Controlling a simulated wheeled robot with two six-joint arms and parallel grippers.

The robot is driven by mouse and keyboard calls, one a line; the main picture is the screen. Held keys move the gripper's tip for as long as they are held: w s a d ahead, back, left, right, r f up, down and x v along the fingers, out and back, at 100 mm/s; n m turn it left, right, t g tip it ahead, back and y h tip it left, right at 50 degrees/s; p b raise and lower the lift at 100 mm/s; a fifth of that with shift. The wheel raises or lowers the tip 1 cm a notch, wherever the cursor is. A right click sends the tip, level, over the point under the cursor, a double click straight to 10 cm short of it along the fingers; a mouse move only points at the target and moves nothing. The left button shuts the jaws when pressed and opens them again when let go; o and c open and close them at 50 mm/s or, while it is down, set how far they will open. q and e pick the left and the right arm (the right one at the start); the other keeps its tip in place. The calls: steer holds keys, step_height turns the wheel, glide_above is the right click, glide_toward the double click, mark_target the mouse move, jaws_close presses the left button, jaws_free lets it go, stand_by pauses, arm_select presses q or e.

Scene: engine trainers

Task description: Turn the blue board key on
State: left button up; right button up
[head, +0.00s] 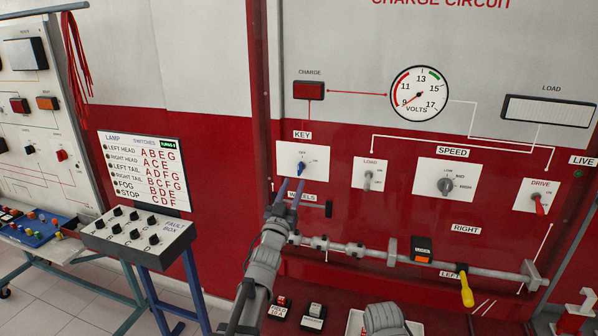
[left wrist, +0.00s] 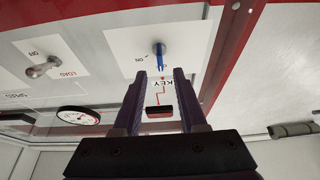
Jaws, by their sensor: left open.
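The blue key (head: 301,168) sits in the white KEY plate (head: 318,163) on the red and white board. It also shows in the left wrist view (left wrist: 159,56), with an ON mark beside it. I cannot tell firmly which mark it points to. My left gripper (head: 291,186) is open, just below the key in the head view. In the left wrist view my fingertips (left wrist: 160,76) stand on either side of the key's line, a little short of it, with nothing between them. My right gripper is not in view.
The LOAD switch (head: 368,180), SPEED knob (head: 445,186) and red DRIVE switch (head: 538,203) sit right of the key. A grey shaft (head: 440,262) crosses below, with a yellow handle (head: 465,290). A fault box (head: 140,240) stands at left.

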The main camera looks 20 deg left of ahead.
mark_target(298, 172)
arm_select(q)
steer(key=p+x, duration=0.2)
steer(key=x, duration=0.4)
steer(key=shift+f, duration=0.1)
jaws_close()
stand_by(0.4)
